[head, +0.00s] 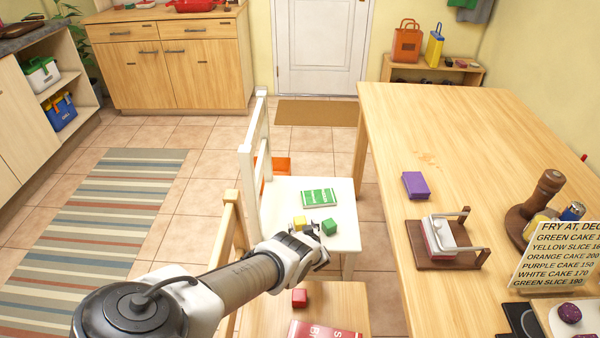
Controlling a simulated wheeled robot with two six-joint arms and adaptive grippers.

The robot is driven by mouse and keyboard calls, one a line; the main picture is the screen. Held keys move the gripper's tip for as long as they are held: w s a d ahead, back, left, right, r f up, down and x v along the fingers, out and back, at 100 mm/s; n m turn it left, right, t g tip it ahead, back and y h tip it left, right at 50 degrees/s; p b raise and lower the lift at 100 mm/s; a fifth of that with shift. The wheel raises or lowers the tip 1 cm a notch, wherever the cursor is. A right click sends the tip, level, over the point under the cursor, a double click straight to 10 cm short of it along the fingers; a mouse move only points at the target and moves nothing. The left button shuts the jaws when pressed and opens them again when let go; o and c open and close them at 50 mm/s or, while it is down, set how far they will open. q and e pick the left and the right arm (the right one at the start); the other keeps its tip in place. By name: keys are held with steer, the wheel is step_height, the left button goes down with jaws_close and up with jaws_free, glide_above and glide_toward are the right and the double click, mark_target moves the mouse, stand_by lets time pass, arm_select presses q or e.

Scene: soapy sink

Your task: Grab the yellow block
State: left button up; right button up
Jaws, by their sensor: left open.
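The yellow block (299,223) sits on the white chair's seat (343,208), beside a green block (329,227). My left gripper (318,250) is open and close to the two blocks, just on the near side of them in the picture. Part of the yellow block's near side is hidden by the gripper. I cannot tell whether the fingers touch either block. My right gripper is not in view.
A green packet (319,198) lies farther back on the white seat. A nearer wooden chair holds a red block (299,298) and a red book (325,330). The wooden table (460,140) stands to the right, with a purple block (416,185) on it.

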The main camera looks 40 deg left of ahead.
mark_target(300, 223)
arm_select(q)
steer(key=shift+w+a+f+b, duration=0.35)
steer(key=shift+a+f+b, duration=0.25)
steer(key=shift+a+f, duration=0.2)
steer(key=shift+w+a, duration=0.15)
steer(key=shift+w, duration=0.05)
steer(key=shift+w+r, duration=0.1)
steer(key=shift+r, duration=0.2)
steer(key=c, duration=1.2)
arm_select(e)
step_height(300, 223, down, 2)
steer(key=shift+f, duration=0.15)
arm_select(q)
steer(key=shift+r, duration=0.1)
steer(key=shift+c, duration=0.2)
